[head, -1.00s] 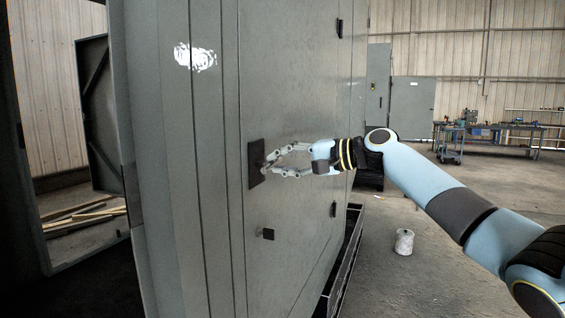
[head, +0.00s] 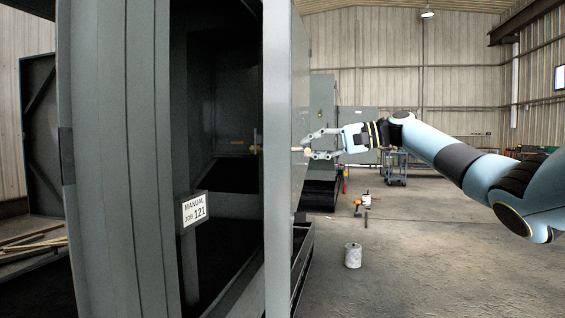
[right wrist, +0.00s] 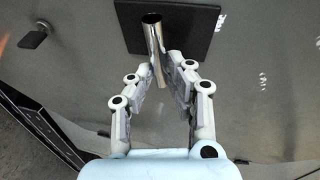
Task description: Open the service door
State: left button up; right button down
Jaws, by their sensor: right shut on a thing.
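The grey service door (head: 277,200) stands swung open and shows nearly edge-on in the head view. Its outer face fills the right wrist view (right wrist: 260,110). My right gripper (head: 308,149) is at that outer face. In the right wrist view my right gripper (right wrist: 163,82) is shut on the silver door handle (right wrist: 152,38), which sticks out of a dark square plate (right wrist: 178,30). The handle is hidden by the fingers and door edge in the head view. My left gripper is not in view.
The dark enclosure interior (head: 225,90) is exposed, with a holder labelled "MANUAL JOB 121" (head: 194,210) inside. A white can (head: 353,256) stands on the floor to the right. A cart (head: 396,168) stands farther back. Floor right of the door is largely clear.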

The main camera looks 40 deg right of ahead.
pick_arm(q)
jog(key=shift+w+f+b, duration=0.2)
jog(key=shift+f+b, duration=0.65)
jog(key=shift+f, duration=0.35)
pick_arm(e)
jog(key=s+d, duration=0.5)
jog(key=d, duration=0.5)
jog(key=shift+d, duration=0.4)
jog(key=shift+s, duration=0.1)
jog(key=c, duration=1.3)
grip_release()
jog(key=shift+w+f, duration=0.1)
jog(key=shift+w, duration=0.1)
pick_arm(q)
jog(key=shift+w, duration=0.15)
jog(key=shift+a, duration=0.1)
pick_arm(e)
jog(key=shift+s, duration=0.1)
jog(key=v, duration=1.2)
